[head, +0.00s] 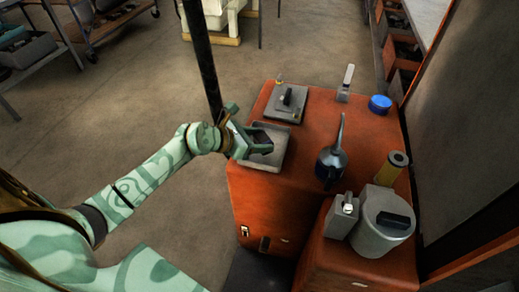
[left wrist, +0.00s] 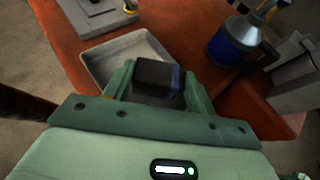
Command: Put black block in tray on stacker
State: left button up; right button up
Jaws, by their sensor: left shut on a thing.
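The black block (left wrist: 157,80) is between the fingers of my left gripper (left wrist: 156,92) in the left wrist view. In the head view my left gripper (head: 254,140) is shut on the block, over the grey tray (head: 279,152). The tray is shallow and lies at the left edge of the orange stacker (head: 310,180). In the left wrist view the tray (left wrist: 99,53) shows beyond the block, which hides part of its floor. I cannot tell whether the block touches the tray. My right gripper is not in view.
A grey plate with a dark handle (head: 287,101) lies behind the tray. A blue oil can (head: 330,166) stands to the right. A blue lid (head: 380,104), a yellow-brown cylinder (head: 391,168) and a grey canister (head: 381,225) are farther right. A dark pole (head: 201,55) rises behind my arm.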

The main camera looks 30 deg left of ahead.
pick_arm(q)
notch_tip(320, 180, down, 3)
jog(key=shift+f+b, duration=0.2)
jog(key=shift+b, duration=0.4)
jog(key=shift+r, duration=0.1)
jog(key=o, duration=1)
jog(key=shift+o, duration=0.2)
